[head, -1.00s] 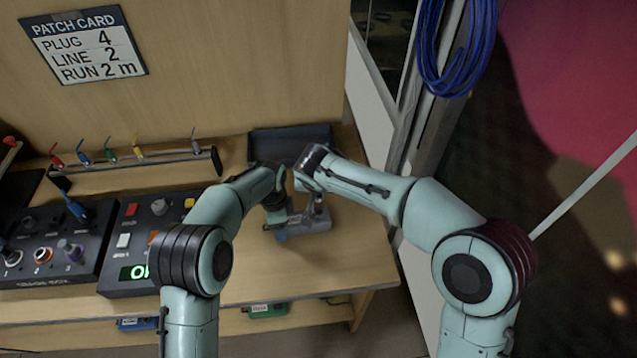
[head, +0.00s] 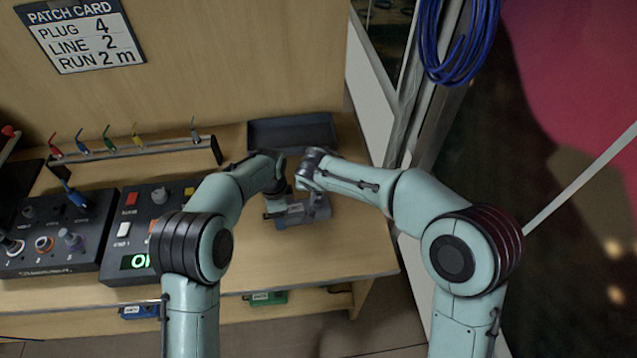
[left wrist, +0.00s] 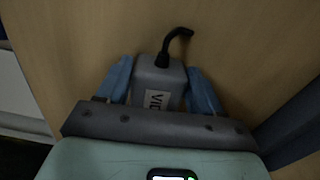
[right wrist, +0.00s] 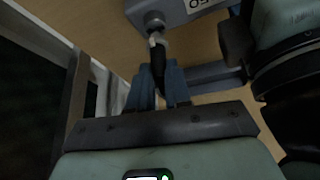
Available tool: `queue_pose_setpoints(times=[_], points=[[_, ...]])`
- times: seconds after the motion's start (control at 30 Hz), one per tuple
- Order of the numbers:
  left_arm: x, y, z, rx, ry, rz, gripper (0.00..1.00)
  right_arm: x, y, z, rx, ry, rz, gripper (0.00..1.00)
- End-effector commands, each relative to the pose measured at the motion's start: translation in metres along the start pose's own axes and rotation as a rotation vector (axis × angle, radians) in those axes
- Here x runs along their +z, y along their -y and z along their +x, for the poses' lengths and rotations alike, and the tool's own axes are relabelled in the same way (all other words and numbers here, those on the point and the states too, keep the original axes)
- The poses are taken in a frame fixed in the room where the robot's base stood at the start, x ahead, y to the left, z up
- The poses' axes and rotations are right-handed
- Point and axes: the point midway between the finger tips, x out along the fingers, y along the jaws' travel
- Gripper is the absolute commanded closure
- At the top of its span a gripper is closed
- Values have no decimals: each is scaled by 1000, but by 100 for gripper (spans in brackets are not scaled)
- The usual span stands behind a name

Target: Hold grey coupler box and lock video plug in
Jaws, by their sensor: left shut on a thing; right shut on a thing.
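The grey coupler box (head: 300,213) is just above or on the bench; I cannot tell if it touches. My left gripper (left wrist: 160,70) is shut on it, blue fingers on both sides, with part of its "VID…" label showing. A black cable (left wrist: 182,33) bends out of one end. In the right wrist view the box (right wrist: 185,10) shows a round socket. The black video plug (right wrist: 157,63), with a pale collar (right wrist: 157,40), is lined up with that socket and appears to meet it. My right gripper (right wrist: 158,78) is shut on the plug. Whether it is locked is unclear.
A dark tray (head: 292,131) lies behind the hands. A rack (head: 140,151) with several coloured plugs stands at back left. Two control boxes fill the left; the nearer one (head: 150,225) is close to my left arm. The bench right of the hands is clear.

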Motion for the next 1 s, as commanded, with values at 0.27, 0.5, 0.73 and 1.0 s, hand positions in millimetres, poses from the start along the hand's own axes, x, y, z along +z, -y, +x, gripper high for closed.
queue_pose_setpoints(times=[0.27, 0.5, 0.73, 1.0], points=[[0, 0, -1, -1, -1, 0, 73, 0, 0, 0, 0, 0, 0, 100], [0, 0, -1, -1, -1, 0, 73, 2, 0, 4, 0, 0, -1, 100], [0, 0, 0, -1, -1, 0, 73, 5, 0, 8, 0, 1, 0, 100], [0, 0, 0, -1, -1, 0, 73, 7, 0, 14, 0, 0, 0, 100]])
